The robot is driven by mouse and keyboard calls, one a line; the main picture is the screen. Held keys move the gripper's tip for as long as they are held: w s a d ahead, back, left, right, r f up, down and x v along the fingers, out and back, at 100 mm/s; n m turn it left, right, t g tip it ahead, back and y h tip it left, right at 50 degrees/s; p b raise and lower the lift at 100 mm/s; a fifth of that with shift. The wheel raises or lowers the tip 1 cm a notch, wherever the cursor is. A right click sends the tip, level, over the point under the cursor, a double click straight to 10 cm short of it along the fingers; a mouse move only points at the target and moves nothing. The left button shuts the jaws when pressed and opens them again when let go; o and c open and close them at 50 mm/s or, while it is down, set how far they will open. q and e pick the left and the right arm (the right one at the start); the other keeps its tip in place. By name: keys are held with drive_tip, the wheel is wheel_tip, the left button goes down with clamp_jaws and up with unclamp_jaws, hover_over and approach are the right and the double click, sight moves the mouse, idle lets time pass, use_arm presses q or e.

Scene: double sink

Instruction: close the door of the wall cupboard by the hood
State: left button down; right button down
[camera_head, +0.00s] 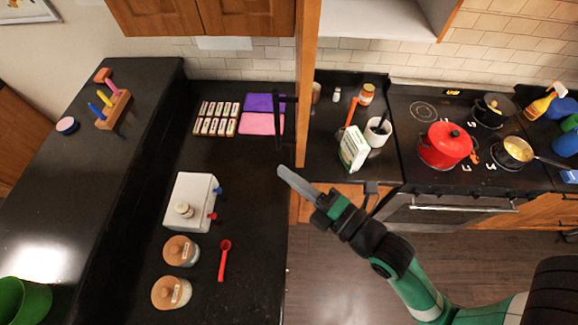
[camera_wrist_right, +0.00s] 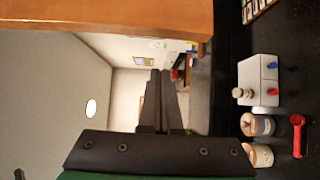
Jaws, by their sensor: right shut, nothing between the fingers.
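The wall cupboard (camera_head: 385,18) is open at the top of the head view, with its pale inside showing. Its wooden door (camera_head: 308,60) stands swung out toward me, seen almost edge-on, with a dark bar handle (camera_head: 282,125) on its left face. In the right wrist view the shut fingers (camera_wrist_right: 161,75) point away below a wooden panel (camera_wrist_right: 110,14), likely the door. My left gripper is not in view.
A closed wooden cupboard (camera_head: 245,18) hangs left of the door. Below are a white box (camera_head: 190,203), jars (camera_head: 172,291) and a red spoon (camera_head: 225,260) on the black counter. A red pot (camera_head: 444,146) stands on the stove at right. The floor between is clear.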

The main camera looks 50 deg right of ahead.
drive_tip(key=w+p, duration=0.2)
drive_tip(key=w, duration=0.7)
drive_tip(key=s+d, duration=0.3)
drive_tip(key=shift+d+p, duration=0.15)
drive_tip(key=shift+p, duration=0.2)
